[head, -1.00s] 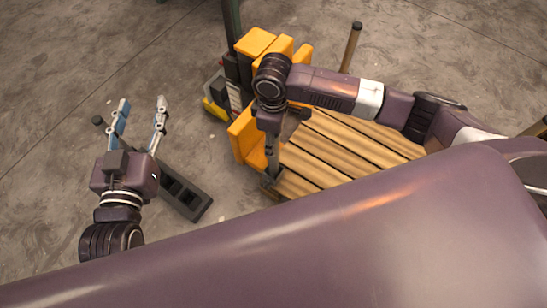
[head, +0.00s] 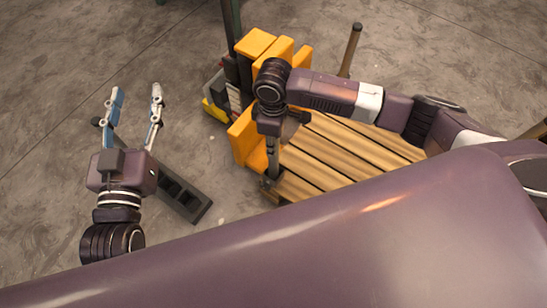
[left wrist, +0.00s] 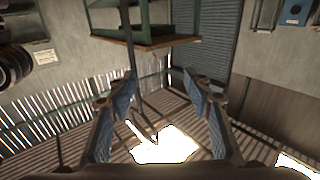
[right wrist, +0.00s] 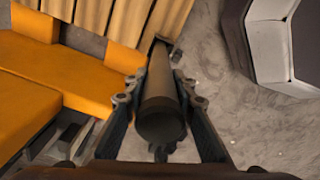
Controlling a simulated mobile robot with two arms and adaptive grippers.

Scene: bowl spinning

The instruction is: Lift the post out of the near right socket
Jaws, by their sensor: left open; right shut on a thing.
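A dark brown post (right wrist: 162,100) stands between the fingers of my right gripper (right wrist: 158,90) in the right wrist view, its near end facing the camera. My right gripper is shut on it. In the head view the right gripper (head: 272,160) points down at the left corner of the wooden pallet (head: 350,145), and my arm covers much of the post. In the right wrist view the post's far end meets the pallet's edge; whether it sits in its socket cannot be told. My left gripper (head: 135,92) is open and empty over the floor at left.
A yellow lifting machine (head: 257,42) stands against the pallet's left side. Another post (head: 351,48) rises behind the pallet. A dark slotted bar (head: 182,193) lies on the floor near my left gripper. The concrete floor at far left is clear.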

